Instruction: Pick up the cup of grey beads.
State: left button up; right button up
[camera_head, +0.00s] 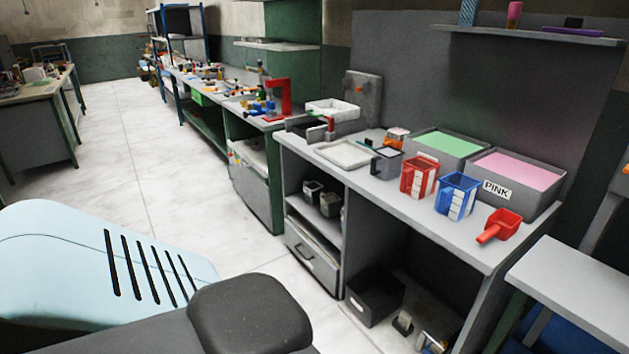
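A small dark grey square cup with a side handle (388,165) stands on the grey bench, left of a red-and-white cup. Its filling looks pale grey; at this size I cannot make out single beads. Two more small dark cups, a left one (312,192) and a right one (331,204), sit on the shelf under the bench; their contents are not clear. Neither of my grippers is in view. Only pale blue and dark parts of my own body show at the lower left, well apart from the cups.
The grey bench (455,238) carries a red-and-white cup (418,177), a blue-and-white cup (456,196), a red scoop (501,226), a green-filled bin (442,144), a pink-filled bin (516,170) and a shallow pale tray (344,154). The floor (150,150) left of it is clear.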

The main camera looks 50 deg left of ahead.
aim_at(311, 192)
jog(key=j+u, duration=0.25)
jog(key=j, duration=0.45)
jog(key=j+u, duration=0.2)
jog(key=j, duration=0.55)
jog(key=j+u, duration=0.25)
jog(key=j, duration=0.45)
jog(key=i+j+u, duration=0.25)
jog(key=j, duration=0.45)
jog(key=k, duration=0.1)
